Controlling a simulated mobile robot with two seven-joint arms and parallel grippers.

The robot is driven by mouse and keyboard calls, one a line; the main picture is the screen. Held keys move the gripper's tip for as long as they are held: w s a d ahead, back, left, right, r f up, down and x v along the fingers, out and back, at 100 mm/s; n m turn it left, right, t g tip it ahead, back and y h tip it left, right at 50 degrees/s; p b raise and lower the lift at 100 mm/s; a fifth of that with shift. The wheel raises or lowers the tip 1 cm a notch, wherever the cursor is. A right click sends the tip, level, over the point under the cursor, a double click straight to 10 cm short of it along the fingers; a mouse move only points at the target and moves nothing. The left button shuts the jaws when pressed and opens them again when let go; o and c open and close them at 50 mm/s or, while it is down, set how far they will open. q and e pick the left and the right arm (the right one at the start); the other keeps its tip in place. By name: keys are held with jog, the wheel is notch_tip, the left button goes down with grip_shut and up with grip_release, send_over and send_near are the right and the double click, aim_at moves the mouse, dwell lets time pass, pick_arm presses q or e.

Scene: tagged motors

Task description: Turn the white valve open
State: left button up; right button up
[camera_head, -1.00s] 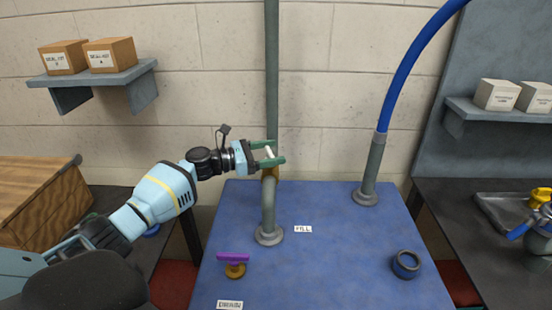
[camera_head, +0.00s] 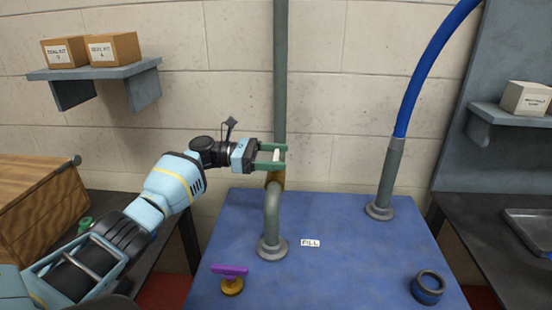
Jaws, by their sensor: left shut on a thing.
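The white valve (camera_head: 276,155) has a small white handle on a brass body (camera_head: 276,179), on top of the bent grey pipe that rises from the blue table. A "FILL" label (camera_head: 310,243) lies by the foot of this pipe. My left gripper (camera_head: 273,157) comes in from the left at the valve's height, its green fingers shut on the white handle, one on each side of it. The fingers partly hide the handle. My right gripper is not in view.
A purple-handled valve (camera_head: 230,271) stands at the blue table's (camera_head: 340,270) front left. A dark ring fitting (camera_head: 428,288) sits at front right. A grey pipe with a blue hose (camera_head: 425,70) rises at the back right. Shelves with boxes (camera_head: 114,47) hang on both sides.

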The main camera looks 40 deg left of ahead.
pick_arm(q)
jog(key=o, duration=1)
jog(key=b+v, duration=0.1)
jog(key=v, duration=0.6)
jog(key=shift+s+a, duration=0.2)
jog(key=shift+a, duration=0.1)
